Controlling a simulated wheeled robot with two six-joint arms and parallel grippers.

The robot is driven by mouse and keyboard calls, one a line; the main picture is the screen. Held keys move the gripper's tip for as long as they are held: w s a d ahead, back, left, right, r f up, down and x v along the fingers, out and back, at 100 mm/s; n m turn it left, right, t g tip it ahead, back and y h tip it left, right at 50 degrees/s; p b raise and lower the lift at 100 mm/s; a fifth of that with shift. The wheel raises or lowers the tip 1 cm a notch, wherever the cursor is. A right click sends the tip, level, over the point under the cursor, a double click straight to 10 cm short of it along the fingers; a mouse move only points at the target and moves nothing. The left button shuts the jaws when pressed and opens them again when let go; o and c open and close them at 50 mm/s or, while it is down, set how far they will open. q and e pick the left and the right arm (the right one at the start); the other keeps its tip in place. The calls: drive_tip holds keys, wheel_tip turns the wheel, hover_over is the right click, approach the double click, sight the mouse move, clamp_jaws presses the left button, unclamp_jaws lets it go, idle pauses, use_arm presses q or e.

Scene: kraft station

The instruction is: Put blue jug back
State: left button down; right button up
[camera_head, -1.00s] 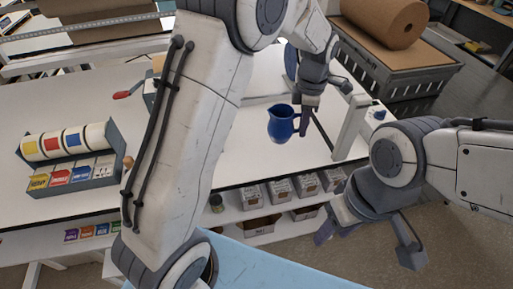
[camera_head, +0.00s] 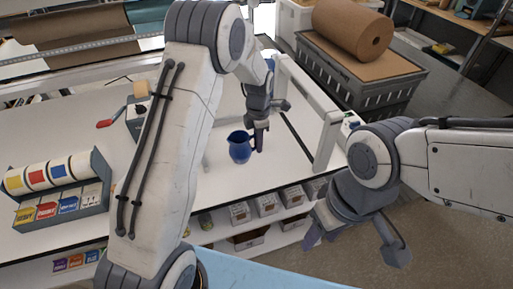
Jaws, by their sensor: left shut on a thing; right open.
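The blue jug (camera_head: 239,149) is upright at the white table's front right part. Its handle is on the right side. My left gripper (camera_head: 259,146) comes down from above and is shut on the jug's handle. Whether the jug's base touches the table top cannot be told. My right gripper (camera_head: 356,240) is open and empty, in front of the table and to the right, beyond its front edge.
The white table (camera_head: 150,205) has clear surface left of the jug. A white frame (camera_head: 328,138) stands right of it. A rack of coloured rolls (camera_head: 92,193) sits at the left. Small boxes (camera_head: 266,205) fill the shelf below. A grey crate (camera_head: 365,80) with a brown roll (camera_head: 352,28) stands behind.

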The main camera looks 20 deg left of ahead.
use_arm(q)
drive_tip(key=shift+w+a+f, duration=0.1)
drive_tip(key=shift+a+f, duration=0.05)
drive_tip(key=shift+a, duration=0.1)
wheel_tip(320, 180, down, 3)
drive_tip(key=shift+p, duration=0.9)
drive_tip(key=shift+f, duration=0.5)
drive_tip(key=shift+f, duration=0.1)
drive_tip(key=shift+f, duration=0.15)
drive_tip(key=c, duration=0.9)
unclamp_jaws()
drive_tip(key=shift+o, duration=0.2)
